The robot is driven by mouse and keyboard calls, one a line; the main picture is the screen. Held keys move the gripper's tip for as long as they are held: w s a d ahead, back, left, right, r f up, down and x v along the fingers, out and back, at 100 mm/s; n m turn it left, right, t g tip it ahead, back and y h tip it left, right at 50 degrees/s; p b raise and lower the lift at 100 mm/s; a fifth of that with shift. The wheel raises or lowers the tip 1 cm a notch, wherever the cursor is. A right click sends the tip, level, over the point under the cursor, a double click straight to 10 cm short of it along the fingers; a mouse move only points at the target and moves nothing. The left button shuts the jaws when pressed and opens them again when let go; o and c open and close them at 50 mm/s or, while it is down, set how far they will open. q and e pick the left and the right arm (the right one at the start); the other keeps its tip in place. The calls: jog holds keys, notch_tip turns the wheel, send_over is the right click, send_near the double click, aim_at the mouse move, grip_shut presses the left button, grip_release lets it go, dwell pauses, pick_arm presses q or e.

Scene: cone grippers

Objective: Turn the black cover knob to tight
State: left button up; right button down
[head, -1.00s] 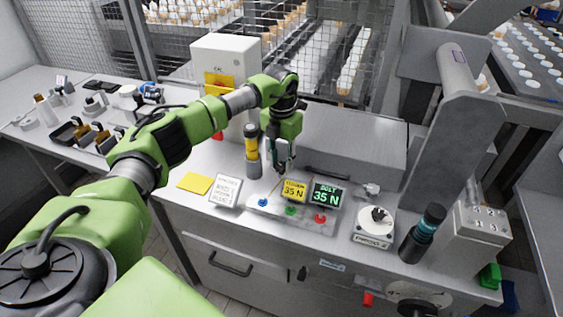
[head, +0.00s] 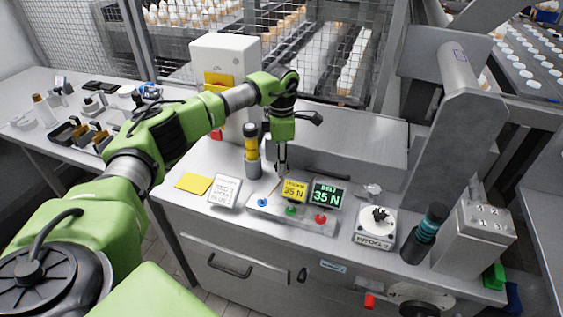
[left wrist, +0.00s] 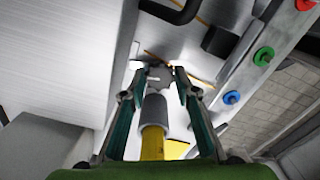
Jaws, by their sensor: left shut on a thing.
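My left gripper (head: 283,173) points down at the metal worktop behind the button panel. In the left wrist view its fingers (left wrist: 160,74) are closed in on a small dark grey piece (left wrist: 159,79), which I take to be the black cover knob. The fingers hide most of it, so its angle cannot be read. Thin orange lines (left wrist: 190,65) show on the surface just beyond it. My right gripper is not in view.
A yellow and grey cylinder (head: 252,152) stands just left of the gripper. The button panel (head: 262,212) and two displays (head: 293,190) (head: 327,195) are close in front. A low metal housing (head: 360,150) with a black handle is behind right.

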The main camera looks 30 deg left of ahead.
pick_arm(q)
jog(key=shift+m, duration=1.2)
jog(key=o, duration=1.1)
